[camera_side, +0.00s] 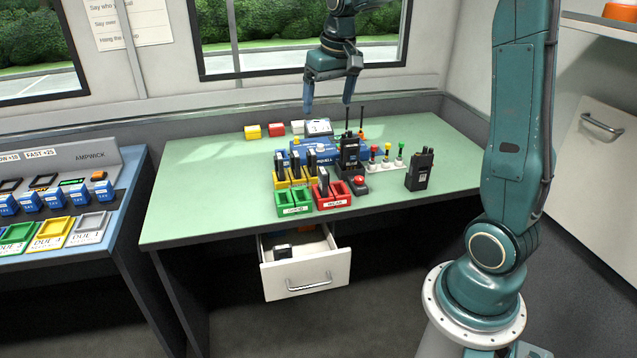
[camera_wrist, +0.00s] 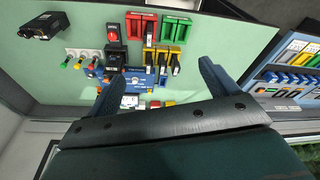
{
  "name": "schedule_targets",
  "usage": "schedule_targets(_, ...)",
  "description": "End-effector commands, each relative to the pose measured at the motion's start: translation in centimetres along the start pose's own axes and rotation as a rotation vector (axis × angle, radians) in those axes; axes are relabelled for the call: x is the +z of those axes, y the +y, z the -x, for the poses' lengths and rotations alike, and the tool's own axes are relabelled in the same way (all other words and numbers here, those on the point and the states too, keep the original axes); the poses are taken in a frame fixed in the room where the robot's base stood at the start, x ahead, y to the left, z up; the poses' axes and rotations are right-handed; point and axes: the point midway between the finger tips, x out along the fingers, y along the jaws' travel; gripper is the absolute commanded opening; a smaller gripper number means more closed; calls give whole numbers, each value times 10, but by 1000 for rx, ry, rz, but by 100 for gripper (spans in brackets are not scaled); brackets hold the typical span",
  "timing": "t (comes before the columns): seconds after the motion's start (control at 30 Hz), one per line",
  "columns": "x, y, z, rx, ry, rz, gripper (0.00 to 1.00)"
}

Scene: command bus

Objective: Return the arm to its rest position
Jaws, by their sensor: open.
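My gripper (camera_side: 331,92) hangs above the back of the green table (camera_side: 190,200), with its two blue fingers pointing down. The fingers are spread apart and nothing is between them. It also shows in the wrist view (camera_wrist: 163,78), where its fingers stand apart over the table. The fingertips are well above the tabletop and touch nothing. My arm reaches up from its base at the right, and its upper part leaves the top of the side view.
A green tray (camera_side: 293,203), a red tray (camera_side: 333,197), radios and chargers crowd the table's middle. A radio (camera_side: 419,169) stands apart at the right. A drawer (camera_side: 306,274) is open below. A blue bench (camera_side: 112,225) stands at the left. The table's left part is clear.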

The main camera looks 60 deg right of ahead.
Motion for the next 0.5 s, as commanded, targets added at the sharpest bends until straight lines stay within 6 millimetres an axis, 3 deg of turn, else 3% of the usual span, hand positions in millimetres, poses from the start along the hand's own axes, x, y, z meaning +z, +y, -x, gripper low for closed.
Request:
schedule_targets(0.2, 46, -30, 32, -21, 55, 83, 86)
schedule_targets(0.5, 114, -57, 59, -54, 126, 191, 86)
